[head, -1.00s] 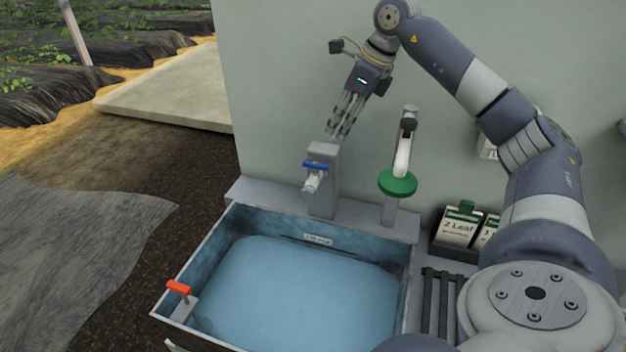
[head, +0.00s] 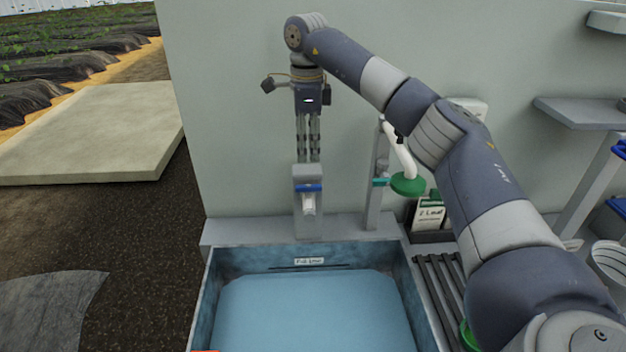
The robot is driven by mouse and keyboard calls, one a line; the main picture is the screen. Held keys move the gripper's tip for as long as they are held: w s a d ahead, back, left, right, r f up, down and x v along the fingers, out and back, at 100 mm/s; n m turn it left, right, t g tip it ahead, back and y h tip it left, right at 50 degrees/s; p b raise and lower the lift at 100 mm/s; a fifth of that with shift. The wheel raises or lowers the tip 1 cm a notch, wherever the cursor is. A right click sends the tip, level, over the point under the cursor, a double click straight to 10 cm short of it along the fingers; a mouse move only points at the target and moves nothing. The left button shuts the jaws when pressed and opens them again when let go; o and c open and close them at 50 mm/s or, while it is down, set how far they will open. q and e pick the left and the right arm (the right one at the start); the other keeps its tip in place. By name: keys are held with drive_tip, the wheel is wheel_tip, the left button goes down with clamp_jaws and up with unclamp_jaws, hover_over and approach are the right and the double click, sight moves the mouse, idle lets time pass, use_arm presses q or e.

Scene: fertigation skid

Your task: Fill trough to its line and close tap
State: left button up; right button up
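The trough (head: 205,300) is a grey basin with blue inner walls. Pale blue water (head: 315,312) lies in it, its far edge a little below a dark line and a white label (head: 310,261) on the back wall. The tap (head: 308,212) stands behind the trough on a grey post, with a blue handle (head: 309,187) lying crosswise. No stream shows under its spout. My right gripper (head: 308,158) points down just above the tap's top; I cannot tell if they touch. Its fingers look near each other, but their opening is unclear. My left gripper is not in view.
A white curved pipe with a green disc (head: 408,185) and a teal handle stands right of the tap. Seed packets (head: 429,214) and a slatted rack (head: 440,285) lie further right. A shelf (head: 580,113) juts from the wall. My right arm covers much of the right side.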

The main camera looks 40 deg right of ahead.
drive_tip(key=p, duration=0.1)
hover_over(308, 186)
drive_tip(key=f, duration=0.5)
drive_tip(key=shift+s+d, duration=0.15)
drive_tip(key=shift+d, duration=0.15)
drive_tip(key=f, duration=0.1)
drive_tip(key=f+p, duration=0.1)
drive_tip(key=f, duration=0.2)
drive_tip(key=shift+a+f+p, duration=0.15)
drive_tip(key=shift+a+p, duration=0.1)
drive_tip(key=shift+p, duration=0.05)
drive_tip(key=shift+f, duration=0.25)
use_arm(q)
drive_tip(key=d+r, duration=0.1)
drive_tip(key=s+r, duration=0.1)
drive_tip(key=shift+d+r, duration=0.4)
use_arm(e)
clamp_jaws()
